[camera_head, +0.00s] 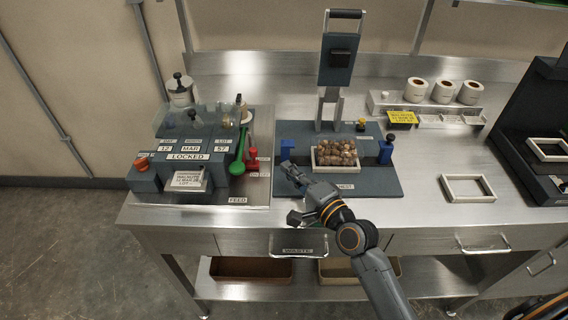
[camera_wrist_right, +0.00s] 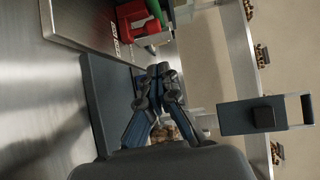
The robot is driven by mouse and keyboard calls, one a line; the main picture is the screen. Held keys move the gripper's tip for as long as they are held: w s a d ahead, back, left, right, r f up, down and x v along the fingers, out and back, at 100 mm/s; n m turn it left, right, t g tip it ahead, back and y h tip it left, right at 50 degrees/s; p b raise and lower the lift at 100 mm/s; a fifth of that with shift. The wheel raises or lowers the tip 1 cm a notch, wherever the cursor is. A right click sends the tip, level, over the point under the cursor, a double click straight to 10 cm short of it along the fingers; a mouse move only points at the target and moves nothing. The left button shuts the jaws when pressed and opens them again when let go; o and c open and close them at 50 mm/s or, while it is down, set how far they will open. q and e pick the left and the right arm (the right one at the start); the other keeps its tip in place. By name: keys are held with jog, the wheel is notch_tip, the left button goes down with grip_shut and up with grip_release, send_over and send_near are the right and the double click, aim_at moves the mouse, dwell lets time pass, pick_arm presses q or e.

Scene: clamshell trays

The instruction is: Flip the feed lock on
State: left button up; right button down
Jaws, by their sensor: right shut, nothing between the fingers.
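The feed lock looks like a small red lever (camera_head: 252,158) at the right side of the label machine (camera_head: 185,158), beside a long green lever (camera_head: 238,155). Small labels by the red lever are too small to read surely. The red part also shows at the top of the right wrist view (camera_wrist_right: 135,18), next to the green handle (camera_wrist_right: 155,10). My right gripper (camera_head: 288,168) is shut and empty, over the left part of the dark press base, to the right of the red lever and apart from it. Its fingers point toward the lever side in the right wrist view (camera_wrist_right: 160,70). My left gripper is out of view.
A tray of walnuts (camera_head: 337,168) sits on the dark base (camera_head: 370,187) under an upright press head (camera_head: 338,58). Blue posts (camera_head: 386,150) flank the tray. Label rolls (camera_head: 442,91) stand at the back right. An empty white frame (camera_head: 468,200) lies on the open steel counter.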

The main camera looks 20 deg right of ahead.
jog(key=v, duration=0.4)
jog(key=shift+s+d+b, duration=0.3)
jog(key=shift+s+d, duration=0.1)
jog(key=shift+s, duration=0.3)
jog(key=shift+r, duration=0.1)
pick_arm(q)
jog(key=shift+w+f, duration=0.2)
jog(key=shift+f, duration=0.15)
